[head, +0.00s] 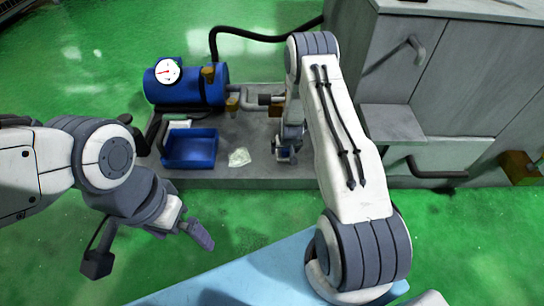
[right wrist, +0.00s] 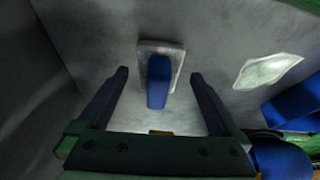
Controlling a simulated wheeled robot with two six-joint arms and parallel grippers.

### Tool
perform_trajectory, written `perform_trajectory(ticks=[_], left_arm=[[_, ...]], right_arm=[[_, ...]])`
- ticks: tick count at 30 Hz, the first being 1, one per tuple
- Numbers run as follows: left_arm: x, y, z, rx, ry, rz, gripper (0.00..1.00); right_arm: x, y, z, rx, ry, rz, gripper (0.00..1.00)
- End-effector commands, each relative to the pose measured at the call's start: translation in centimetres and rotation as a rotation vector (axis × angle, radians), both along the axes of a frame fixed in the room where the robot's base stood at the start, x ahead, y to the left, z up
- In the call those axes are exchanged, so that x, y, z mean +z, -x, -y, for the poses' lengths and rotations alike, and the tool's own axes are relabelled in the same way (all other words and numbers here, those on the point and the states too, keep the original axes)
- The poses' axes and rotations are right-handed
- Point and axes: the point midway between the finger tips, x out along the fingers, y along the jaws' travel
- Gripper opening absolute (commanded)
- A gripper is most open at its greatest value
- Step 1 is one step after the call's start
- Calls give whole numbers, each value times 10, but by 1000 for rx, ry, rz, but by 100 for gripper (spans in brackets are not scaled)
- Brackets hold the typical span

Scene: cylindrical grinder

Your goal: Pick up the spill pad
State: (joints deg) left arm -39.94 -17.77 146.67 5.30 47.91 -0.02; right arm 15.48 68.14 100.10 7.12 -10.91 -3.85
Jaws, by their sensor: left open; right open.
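The spill pad appears to be the pale grey rectangular pad with a blue grip (right wrist: 158,75) in the right wrist view. It lies on the grey floor plate. My right gripper (right wrist: 159,76) is open, with one finger on either side of the blue grip and visible gaps to both. In the head view my right gripper (head: 287,154) is low over the plate and hides the pad. My left gripper (head: 198,234) is open and empty, apart from the pad, over the green floor.
A flat, pale, irregular patch (head: 239,157) lies beside the blue tray (head: 190,148) on the grey plate (head: 240,180). A blue tank with a gauge (head: 187,82) and pipework stands behind. A grey cabinet (head: 445,90) with handles is at the right.

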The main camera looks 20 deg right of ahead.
Motion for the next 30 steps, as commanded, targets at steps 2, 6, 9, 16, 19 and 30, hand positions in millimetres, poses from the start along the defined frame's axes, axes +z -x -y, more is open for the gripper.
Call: perform_trajectory(ticks=[2,6,9,16,19,30], left_arm=[[-13,0,0,0,0,0,100],[-17,0,0,0,0,0,100],[-17,0,0,0,0,0,100],[-16,0,0,0,0,0,100],[-16,0,0,0,0,0,100],[-13,0,0,0,0,0,100]], right_arm=[[-20,-3,0,0,-2,-3,100],[-28,-6,5,-3,-2,-2,100],[-28,-7,6,-4,-2,-2,100],[-28,-8,3,0,-2,-2,73],[-28,-8,2,0,-2,-2,35],[-24,-7,5,-3,-1,-2,25]])
